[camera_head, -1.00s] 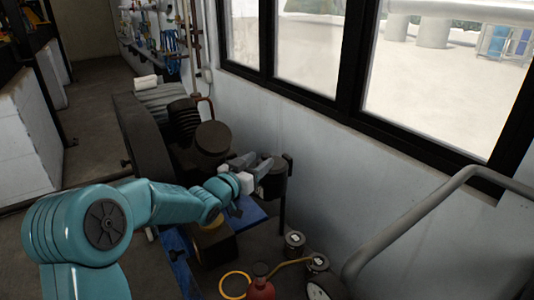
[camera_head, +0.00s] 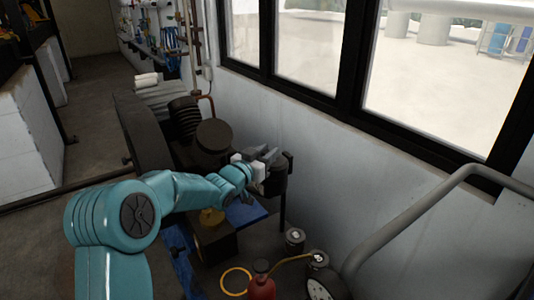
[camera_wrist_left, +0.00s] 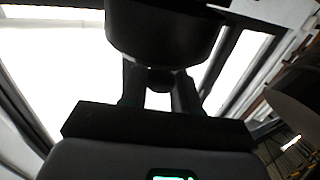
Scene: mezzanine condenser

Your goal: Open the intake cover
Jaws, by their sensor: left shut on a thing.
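A dark cylindrical canister (camera_head: 274,180) by the wall, at the end of the machine, looks like the part with the intake cover. My left gripper (camera_head: 268,156) is at its upper side, the arm reaching in from the left. In the left wrist view the dark round body (camera_wrist_left: 165,32) fills the top middle. The left gripper's two fingers (camera_wrist_left: 160,88) stand either side of a small dark rounded knob (camera_wrist_left: 160,79) below it and are shut on it. The fingers hide part of the cover, and its seam cannot be made out. My right gripper is not in view.
The dark machine (camera_head: 145,145) with a round drum (camera_head: 213,136) lies left of the canister. A red extinguisher (camera_head: 262,287), a yellow ring (camera_head: 236,281) and small cans (camera_head: 295,239) are on the floor below. A grey handrail (camera_head: 410,220) runs at the right.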

